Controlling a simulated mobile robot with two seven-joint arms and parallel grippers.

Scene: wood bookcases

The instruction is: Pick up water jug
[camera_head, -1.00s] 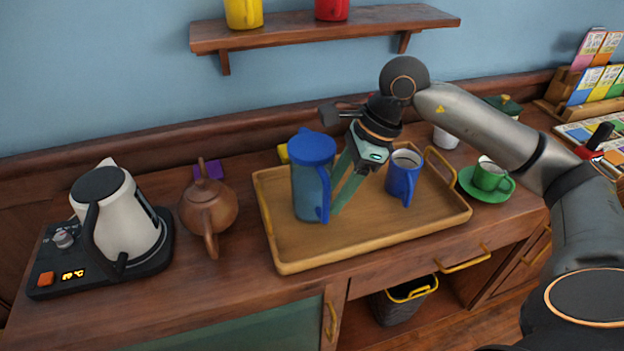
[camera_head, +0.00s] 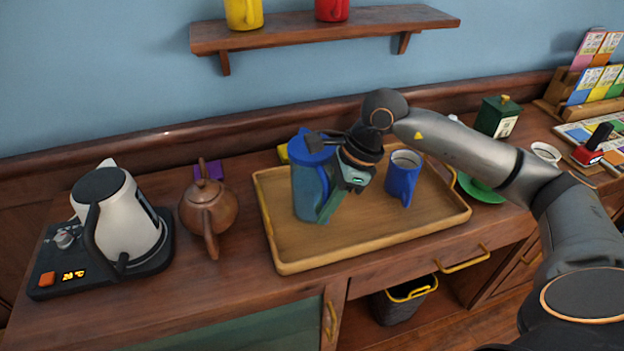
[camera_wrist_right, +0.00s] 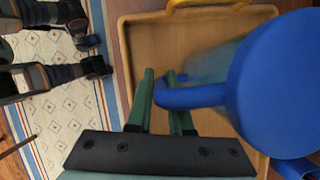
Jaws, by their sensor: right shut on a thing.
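The water jug (camera_head: 307,188) has a blue lid and a translucent blue body. It stands upright at the left of the wooden tray (camera_head: 345,250). My right gripper (camera_head: 327,206) is at the jug's right side, partly covering its handle and lid. In the right wrist view, the jug's round blue lid (camera_wrist_right: 280,85) fills the right, and my gripper's green fingers (camera_wrist_right: 163,98) are shut on the handle (camera_wrist_right: 185,97) from both sides. My left gripper is in neither view.
A blue mug (camera_head: 402,180) stands on the tray just right of my gripper. A brown teapot (camera_head: 208,207) and a white kettle (camera_head: 125,220) stand to the left. A green saucer (camera_head: 482,192) and a green canister (camera_head: 497,117) are at the right. A shelf (camera_head: 330,27) hangs above.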

